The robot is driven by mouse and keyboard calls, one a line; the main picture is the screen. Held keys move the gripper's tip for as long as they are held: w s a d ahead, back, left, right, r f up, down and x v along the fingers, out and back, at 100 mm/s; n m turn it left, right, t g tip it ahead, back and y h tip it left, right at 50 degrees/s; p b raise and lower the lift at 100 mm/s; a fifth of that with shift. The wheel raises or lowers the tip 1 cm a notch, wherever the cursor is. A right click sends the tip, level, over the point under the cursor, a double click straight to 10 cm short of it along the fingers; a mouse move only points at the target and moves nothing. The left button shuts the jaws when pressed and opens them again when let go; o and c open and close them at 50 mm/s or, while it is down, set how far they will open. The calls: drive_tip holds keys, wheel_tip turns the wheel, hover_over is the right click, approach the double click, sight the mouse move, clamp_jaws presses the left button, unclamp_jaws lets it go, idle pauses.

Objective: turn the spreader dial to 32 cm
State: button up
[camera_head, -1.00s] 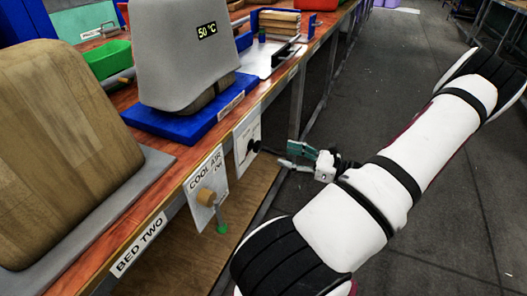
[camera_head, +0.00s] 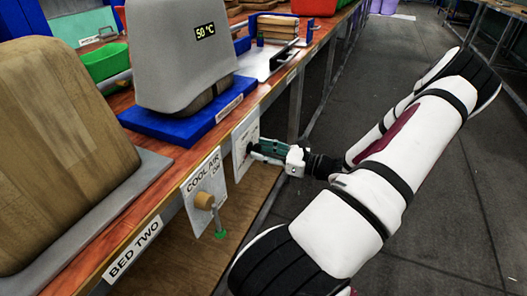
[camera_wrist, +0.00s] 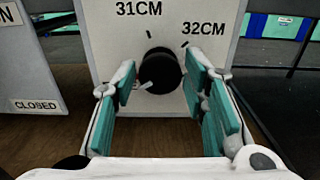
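The spreader dial (camera_wrist: 163,72) is a round black knob on a white panel (camera_wrist: 205,40) in the wrist view. The panel is printed 31CM above the knob and 32CM at upper right, each with a tick. A pale mark shows at the knob's lower left; I cannot tell whether it is the pointer. My gripper (camera_wrist: 160,88) is open, with its green-padded fingers on either side of the knob. A gap seems to show on both sides. In the head view my gripper (camera_head: 258,150) reaches the panel (camera_head: 243,138) on the bench front and covers most of the dial.
A COOL AIR panel (camera_head: 203,176) with a wooden knob (camera_head: 204,200) and a green-tipped lever is just left of the dial panel. A CLOSED label (camera_wrist: 38,106) shows at left in the wrist view. The floor at right is clear.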

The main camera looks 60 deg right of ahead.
drive_tip(key=c, duration=0.5)
drive_tip(key=shift+c, duration=0.2)
